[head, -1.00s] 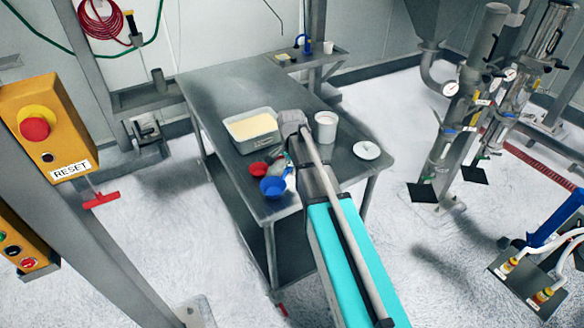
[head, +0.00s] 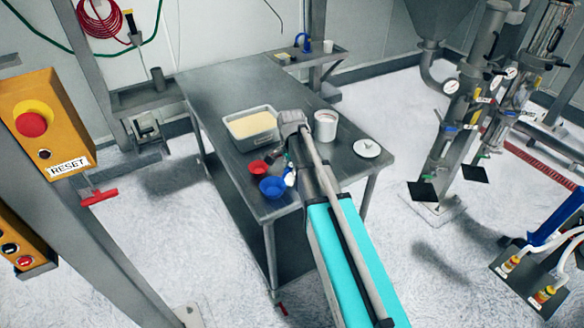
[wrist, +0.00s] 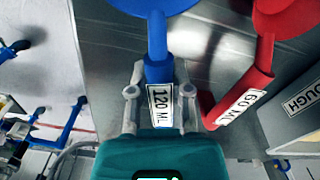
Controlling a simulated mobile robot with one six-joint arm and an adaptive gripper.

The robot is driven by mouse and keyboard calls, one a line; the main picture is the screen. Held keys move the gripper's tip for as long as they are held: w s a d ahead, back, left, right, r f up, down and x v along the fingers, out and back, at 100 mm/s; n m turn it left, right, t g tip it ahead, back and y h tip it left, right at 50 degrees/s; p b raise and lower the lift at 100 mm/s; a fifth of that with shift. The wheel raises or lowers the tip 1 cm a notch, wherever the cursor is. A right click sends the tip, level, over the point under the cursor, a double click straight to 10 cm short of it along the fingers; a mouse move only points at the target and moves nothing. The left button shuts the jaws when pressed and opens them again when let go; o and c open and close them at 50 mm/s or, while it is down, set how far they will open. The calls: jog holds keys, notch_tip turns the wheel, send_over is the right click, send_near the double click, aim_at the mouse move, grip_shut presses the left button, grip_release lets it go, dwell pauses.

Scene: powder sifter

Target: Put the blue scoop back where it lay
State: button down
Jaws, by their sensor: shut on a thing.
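The blue scoop (head: 272,187) is at the near left edge of the grey table (head: 215,85) in the head view. Its handle, labelled 120 ML, runs down the middle of the wrist view (wrist: 158,62). My gripper (wrist: 160,95) is shut on this handle, one finger on each side. In the head view my arm partly hides the gripper. I cannot tell whether the scoop touches the tabletop. The red scoop (head: 259,167), labelled 60 ML, lies just beyond the blue one; it also shows right of it in the wrist view (wrist: 240,98).
A grey tray of pale powder (head: 277,136) stands behind the scoops; its labelled wall is at the right of the wrist view (wrist: 300,115). A white tub (head: 326,126) and a round lid (head: 367,148) stand right of my arm. The table's far left is clear.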

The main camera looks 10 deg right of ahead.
jog(key=shift+f, duration=0.15)
jog(key=shift+c, duration=2.4)
grip_release()
